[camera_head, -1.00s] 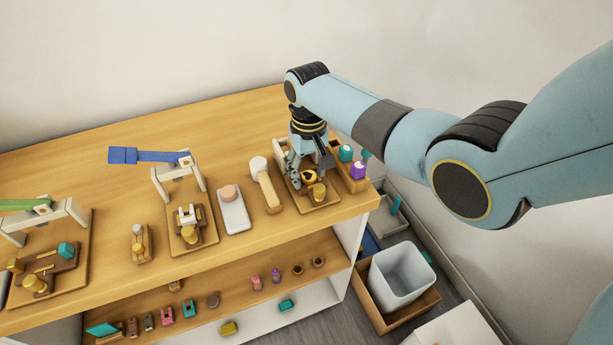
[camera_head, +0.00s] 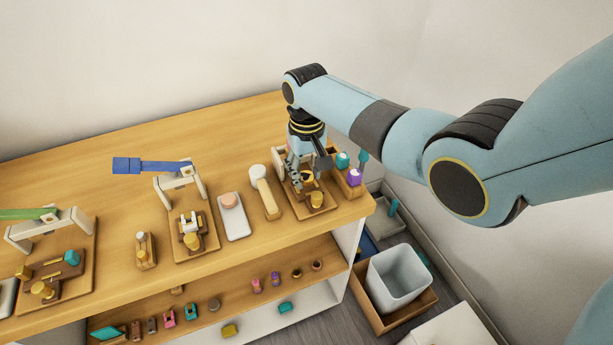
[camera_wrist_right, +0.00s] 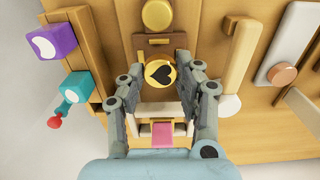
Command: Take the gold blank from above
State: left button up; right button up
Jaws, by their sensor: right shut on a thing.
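The gold blank (camera_wrist_right: 159,73) is a round gold disc with a black heart on its top. In the right wrist view it lies between the fingertips of my right gripper (camera_wrist_right: 161,76), which is shut on it from above. In the head view the right gripper (camera_head: 303,166) points down over the rightmost wooden station, and the blank (camera_head: 307,176) is partly hidden by the fingers. I cannot tell whether the blank is clear of its brown holder (camera_wrist_right: 151,42). My left gripper is not in view.
A gold knob (camera_wrist_right: 157,15) is in front of the blank. A white frame with a pink part (camera_wrist_right: 162,134) stands behind it. Purple (camera_wrist_right: 54,41) and teal (camera_wrist_right: 76,86) pieces stand in a rack beside the station. A wooden-handled tool (camera_head: 264,190) lies to the left.

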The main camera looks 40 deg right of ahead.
aim_at(307, 176)
notch_tip(307, 176, up, 2)
jog(key=shift+r+p, duration=0.1)
jog(key=shift+p, duration=0.7)
jog(key=shift+r, duration=0.75)
